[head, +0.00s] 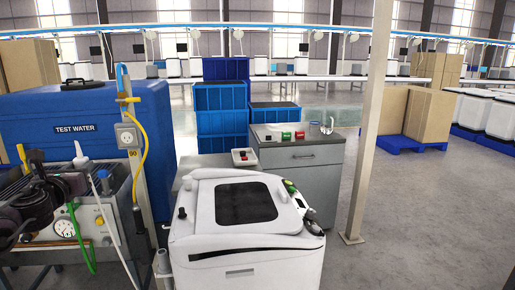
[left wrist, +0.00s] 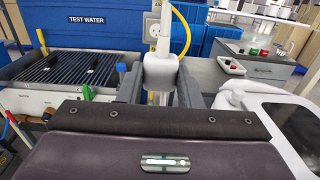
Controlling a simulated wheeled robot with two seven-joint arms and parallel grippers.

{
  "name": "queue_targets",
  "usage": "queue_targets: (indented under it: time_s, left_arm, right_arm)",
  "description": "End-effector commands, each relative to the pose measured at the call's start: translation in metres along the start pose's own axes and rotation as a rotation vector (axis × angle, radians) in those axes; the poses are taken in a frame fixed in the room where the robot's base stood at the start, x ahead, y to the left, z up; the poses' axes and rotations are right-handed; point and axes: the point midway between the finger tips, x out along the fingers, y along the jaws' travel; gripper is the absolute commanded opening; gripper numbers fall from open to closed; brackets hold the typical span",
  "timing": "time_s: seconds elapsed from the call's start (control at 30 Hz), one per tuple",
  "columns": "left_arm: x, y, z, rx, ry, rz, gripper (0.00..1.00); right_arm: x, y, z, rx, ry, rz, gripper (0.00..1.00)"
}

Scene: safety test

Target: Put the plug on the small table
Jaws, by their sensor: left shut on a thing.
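A white plug (left wrist: 160,72) sits between the two dark fingers of my left gripper (left wrist: 159,84) in the left wrist view. In the head view the plug (head: 80,158) shows at the left, in front of the blue tank, with my left gripper (head: 73,174) shut on it. A low grey surface that may be the small table (head: 203,161) stands behind the white machine, right of the plug; it also shows in the left wrist view (left wrist: 205,76). The machine hides part of it. I do not see my right gripper.
A white machine (head: 205,222) with a dark lid panel stands in front. A blue tank (head: 45,110) marked TEST WATER, a socket post (head: 128,134) and a yellow cable stand at the left. A red-button box (head: 244,157) is near the grey cabinet (head: 302,178). Open floor lies right of the pole.

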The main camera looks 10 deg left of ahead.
Motion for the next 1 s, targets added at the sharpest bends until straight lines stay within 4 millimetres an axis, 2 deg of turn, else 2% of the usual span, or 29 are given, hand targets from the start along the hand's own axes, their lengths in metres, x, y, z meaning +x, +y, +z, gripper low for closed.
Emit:
queue_targets:
  time_s: [0.17, 0.47, 0.67, 1.0]
  left_arm:
    - [-0.012, -0.014, -0.010, 0.003, 0.001, -0.015, 0.00]
    - [-0.050, -0.058, -0.044, -0.003, 0.004, -0.062, 0.00]
    - [-0.085, -0.099, -0.075, -0.009, 0.007, -0.105, 0.00]
    - [-0.155, -0.183, -0.136, -0.024, 0.008, -0.189, 0.00]
  right_arm:
    - [0.000, 0.000, -0.001, 0.000, 0.002, 0.000, 0.00]
    - [0.000, 0.000, -0.001, 0.000, 0.001, 0.000, 0.00]
    - [0.000, 0.000, -0.001, 0.000, 0.001, 0.000, 0.00]
    - [0.000, 0.000, -0.001, 0.000, 0.001, 0.000, 0.00]
